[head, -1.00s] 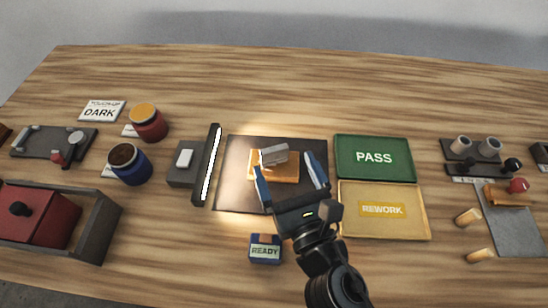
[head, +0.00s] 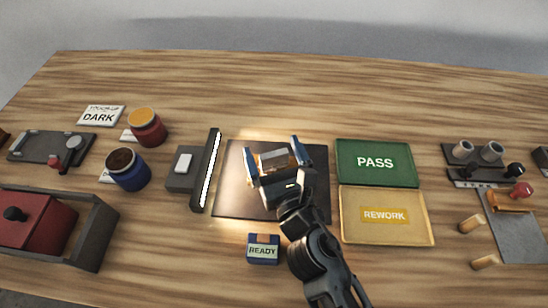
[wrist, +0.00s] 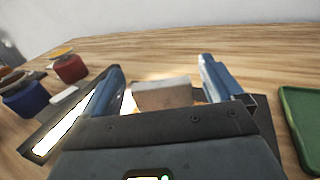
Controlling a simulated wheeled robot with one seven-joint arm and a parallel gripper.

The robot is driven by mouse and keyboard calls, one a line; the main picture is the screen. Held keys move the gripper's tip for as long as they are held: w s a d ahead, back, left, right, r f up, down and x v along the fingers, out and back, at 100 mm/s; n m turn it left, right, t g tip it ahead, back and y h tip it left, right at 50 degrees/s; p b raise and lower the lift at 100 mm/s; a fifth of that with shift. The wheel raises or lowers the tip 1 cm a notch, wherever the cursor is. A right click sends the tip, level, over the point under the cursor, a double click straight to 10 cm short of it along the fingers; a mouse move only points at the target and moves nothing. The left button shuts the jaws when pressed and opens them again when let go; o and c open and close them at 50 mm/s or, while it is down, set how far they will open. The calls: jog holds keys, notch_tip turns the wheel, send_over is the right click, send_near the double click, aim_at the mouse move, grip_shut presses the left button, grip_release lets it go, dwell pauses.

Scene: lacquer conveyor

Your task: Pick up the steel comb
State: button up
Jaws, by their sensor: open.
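A grey, block-like piece (head: 272,159), which looks like the steel comb, rests on or over an orange piece on the dark mat (head: 231,199). Its teeth cannot be made out. In the wrist view the grey piece (wrist: 162,95) stands between my two blue fingers. My gripper (head: 272,147) is open, one finger on each side of the grey piece, with gaps visible. The orange piece (wrist: 129,102) is mostly hidden behind my gripper.
A lit bar lamp (head: 208,170) stands left of the mat. A green PASS tray (head: 375,146) and a yellow REWORK tray (head: 386,234) lie to the right. A READY block (head: 263,249) sits in front. The table behind the mat is clear.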

jog(key=c, duration=1.3)
jog(key=shift+o, duration=0.2)
jog(key=shift+r, duration=0.1)
